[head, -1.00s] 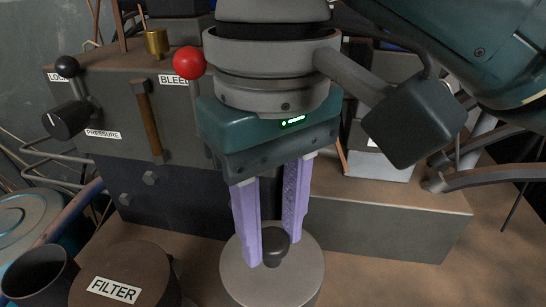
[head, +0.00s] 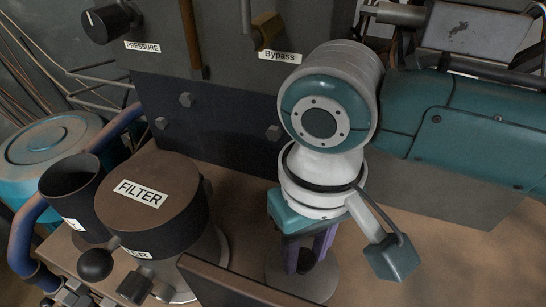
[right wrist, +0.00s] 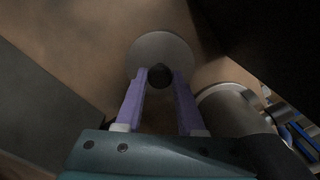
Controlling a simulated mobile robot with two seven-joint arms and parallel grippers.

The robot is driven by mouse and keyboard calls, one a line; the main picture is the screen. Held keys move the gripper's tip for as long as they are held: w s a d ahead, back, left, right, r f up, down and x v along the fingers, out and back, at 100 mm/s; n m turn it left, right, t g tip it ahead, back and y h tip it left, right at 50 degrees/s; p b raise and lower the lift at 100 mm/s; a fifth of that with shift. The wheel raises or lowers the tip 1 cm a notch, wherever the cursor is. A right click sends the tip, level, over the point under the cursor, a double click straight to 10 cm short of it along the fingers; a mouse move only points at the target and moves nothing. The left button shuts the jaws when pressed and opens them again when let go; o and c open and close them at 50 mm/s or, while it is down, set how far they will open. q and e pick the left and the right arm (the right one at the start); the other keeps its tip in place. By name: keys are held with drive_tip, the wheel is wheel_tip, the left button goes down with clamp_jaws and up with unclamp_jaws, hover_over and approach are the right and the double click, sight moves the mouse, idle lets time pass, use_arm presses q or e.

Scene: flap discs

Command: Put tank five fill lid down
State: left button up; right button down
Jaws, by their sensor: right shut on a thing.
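The fill lid (head: 310,286) is a flat, round grey disc with a dark knob on top. It is low in the head view, right of the filter canister, partly cut off by a brown panel edge in front. My right gripper (head: 306,256), with purple fingers pointing down, is shut on the knob. The right wrist view shows the lid (right wrist: 152,45) beyond the fingertips, with the knob (right wrist: 160,76) between them. I cannot tell whether the lid touches the brown surface below. My left gripper is not in view.
A brown canister labelled FILTER (head: 150,225) stands left of the lid, beside an open dark cup (head: 72,190). A grey panel with a Bypass label (head: 280,56) rises behind. A brown panel edge (head: 235,287) is in front. Bare brown surface (head: 420,270) lies right of the lid.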

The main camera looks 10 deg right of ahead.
sight(304, 258)
drive_tip(key=shift+f, duration=0.9)
drive_tip(key=shift+f, duration=0.15)
drive_tip(key=c, duration=0.5)
unclamp_jaws()
drive_tip(key=shift+r+p, duration=1.75)
drive_tip(key=shift+r, duration=4.45)
